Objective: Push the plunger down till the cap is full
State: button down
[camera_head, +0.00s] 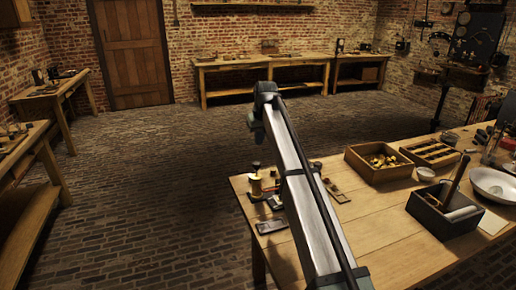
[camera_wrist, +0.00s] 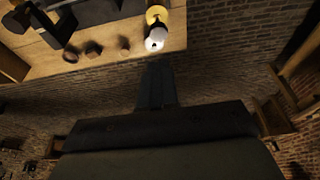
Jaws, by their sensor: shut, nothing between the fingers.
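In the head view, a small upright brass piece with a dark knob on top (camera_head: 255,181) stands at the table's far left corner. I cannot tell whether it carries the plunger, and I cannot make out the cap. In the wrist view, a yellow piece (camera_wrist: 157,14) with a pale rounded end (camera_wrist: 156,39) shows at the table edge. My gripper (camera_wrist: 157,66) is shut and empty; its dark fingers point toward that pale end, with a gap in the picture.
The wooden table (camera_head: 395,235) bears a box of brass parts (camera_head: 351,161), a slotted tray (camera_head: 406,149), a dark box with tools (camera_head: 422,217) and a pale bowl (camera_head: 480,184). A dark flat piece (camera_head: 271,227) lies near the left edge. The table's front middle is clear.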

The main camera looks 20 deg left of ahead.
jog(key=shift+v, duration=0.95)
